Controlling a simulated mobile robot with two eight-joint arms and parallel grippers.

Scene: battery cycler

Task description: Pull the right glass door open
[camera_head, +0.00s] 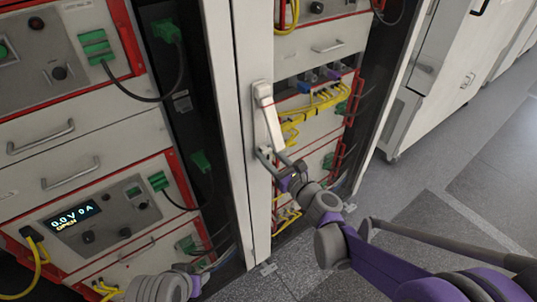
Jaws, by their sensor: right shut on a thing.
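The right glass door's pale frame (256,215) stands upright in the middle of the view. A long white handle (266,108) is mounted on it. My right gripper (272,160) reaches in from the lower right and is shut on the handle near its lower end. The fingers partly hide that end. The glass itself is hard to make out, so I cannot tell how far the door is open. My left arm shows at the bottom left, with its gripper (212,266) low by the left cabinet; its finger state is unclear.
The left bay holds red-framed cycler units (100,215) with green plugs and dark cables. Yellow cables (318,102) run inside the right bay. A white cabinet (440,65) stands at the upper right. Grey floor (450,175) lies open at right.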

